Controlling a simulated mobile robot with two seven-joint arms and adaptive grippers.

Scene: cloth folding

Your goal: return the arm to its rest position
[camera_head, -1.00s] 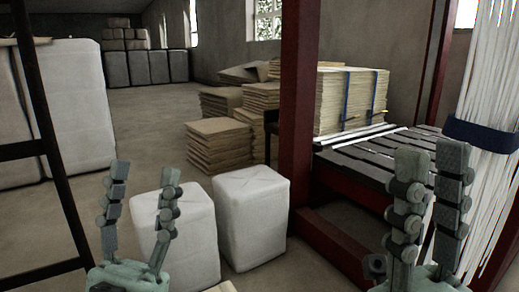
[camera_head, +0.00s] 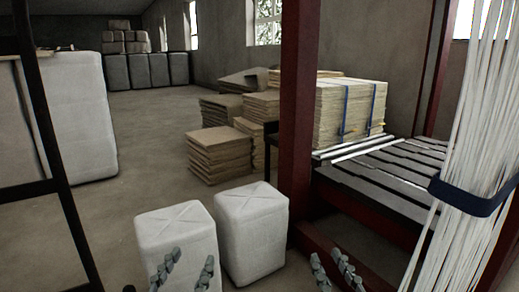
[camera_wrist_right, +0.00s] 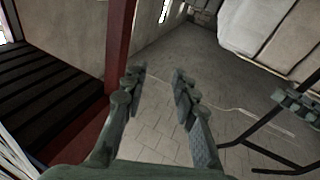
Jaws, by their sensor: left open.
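My left gripper (camera_head: 185,271) shows only its grey-green fingertips at the bottom edge of the head view. They stand apart, in front of the nearer white bale, with nothing between them. My right gripper (camera_head: 333,272) also shows only its fingertips, lower right of centre. The right wrist view shows this gripper (camera_wrist_right: 157,84) with its two fingers apart and empty, with bare floor behind the gap. The arms and palms are below the head view. No cloth is seen in either gripper.
Two white bales (camera_head: 178,238) (camera_head: 251,235) stand on the floor ahead. A red post (camera_head: 298,110) and a dark slatted rack (camera_head: 385,175) are to the right, with hanging white strands (camera_head: 470,130). A black ladder-like frame (camera_head: 48,125) is at left. Open floor (camera_head: 140,130) lies beyond.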

